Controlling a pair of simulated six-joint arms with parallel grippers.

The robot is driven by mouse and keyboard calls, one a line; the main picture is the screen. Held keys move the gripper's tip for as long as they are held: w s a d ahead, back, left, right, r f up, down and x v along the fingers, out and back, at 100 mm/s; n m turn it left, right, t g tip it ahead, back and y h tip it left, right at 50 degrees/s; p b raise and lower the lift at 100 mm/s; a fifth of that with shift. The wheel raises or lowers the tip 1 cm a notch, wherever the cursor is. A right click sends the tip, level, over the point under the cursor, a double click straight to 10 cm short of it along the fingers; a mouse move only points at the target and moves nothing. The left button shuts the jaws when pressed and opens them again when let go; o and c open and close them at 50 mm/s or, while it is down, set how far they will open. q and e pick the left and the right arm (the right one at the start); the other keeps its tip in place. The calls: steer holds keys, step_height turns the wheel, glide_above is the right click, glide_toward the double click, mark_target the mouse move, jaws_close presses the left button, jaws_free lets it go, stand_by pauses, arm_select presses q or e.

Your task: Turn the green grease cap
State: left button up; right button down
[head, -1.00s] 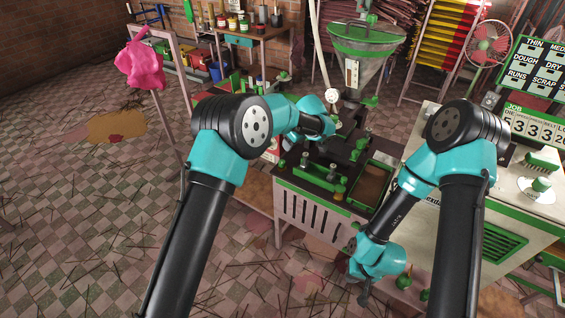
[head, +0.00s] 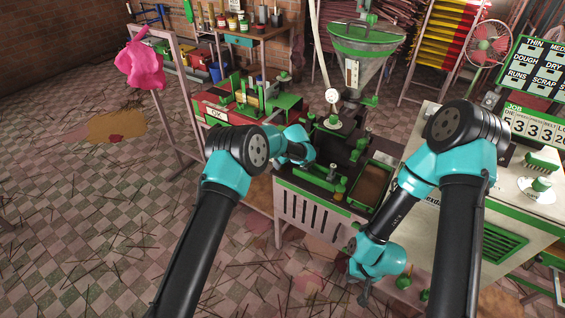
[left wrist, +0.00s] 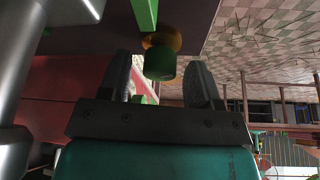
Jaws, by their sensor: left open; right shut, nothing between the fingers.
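The green grease cap (left wrist: 160,64) sits on an orange-yellow collar in the left wrist view. My left gripper (left wrist: 160,84) is open, with one dark finger on each side of the cap. The cap shows between the fingertips; I cannot tell how deep it sits between them, and no contact is visible. In the head view the left fingers are hidden by my arm, and I cannot single out this cap among several green knobs. My right gripper (head: 364,295) is shut and empty, low in front of the pale cabinet.
A red bench (head: 211,102) with green fixtures stands behind my left arm. A green bar (left wrist: 145,14) passes close to the cap.

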arm_select(q)
steer(key=shift+w+a+f, duration=0.1)
steer(key=shift+f, duration=0.05)
steer(key=c, duration=0.9)
steer(key=shift+m, duration=0.5)
